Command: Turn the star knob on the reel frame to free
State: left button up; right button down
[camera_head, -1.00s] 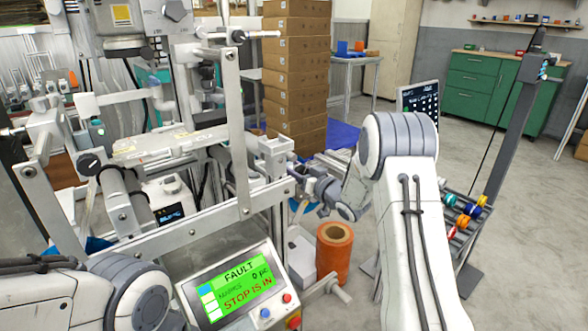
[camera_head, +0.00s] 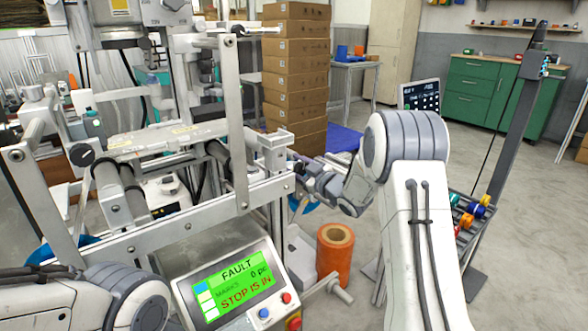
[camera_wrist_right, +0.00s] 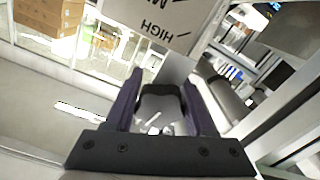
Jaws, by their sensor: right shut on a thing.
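My right gripper (camera_head: 295,162) is at the right end of the grey machine frame (camera_head: 195,228), beside a pale bracket (camera_head: 268,148). In the right wrist view its two dark fingers (camera_wrist_right: 160,105) stand either side of a dark grey, rounded part (camera_wrist_right: 160,100) and are shut on it. I cannot make out whether that part is star-shaped. A pale plate (camera_wrist_right: 150,22) behind it carries upside-down lettering, including HIGH; no word "free" is readable. My left arm shows at the lower left, but its gripper is out of view.
A tilted panel (camera_head: 232,287) reads FAULT and STOP IS IN, with buttons below. An orange roll (camera_head: 334,258) stands right of it. Stacked cartons (camera_head: 295,75) stand behind. A rack with coloured reels (camera_head: 468,215) is at the right; open floor lies beyond.

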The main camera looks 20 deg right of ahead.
dwell(0.3)
jog(key=shift+c, duration=1.2)
grip_release()
jog(key=shift+s, duration=0.1)
jog(key=p+v, duration=0.1)
jog(key=v, duration=0.9)
jog(key=shift+s, duration=0.15)
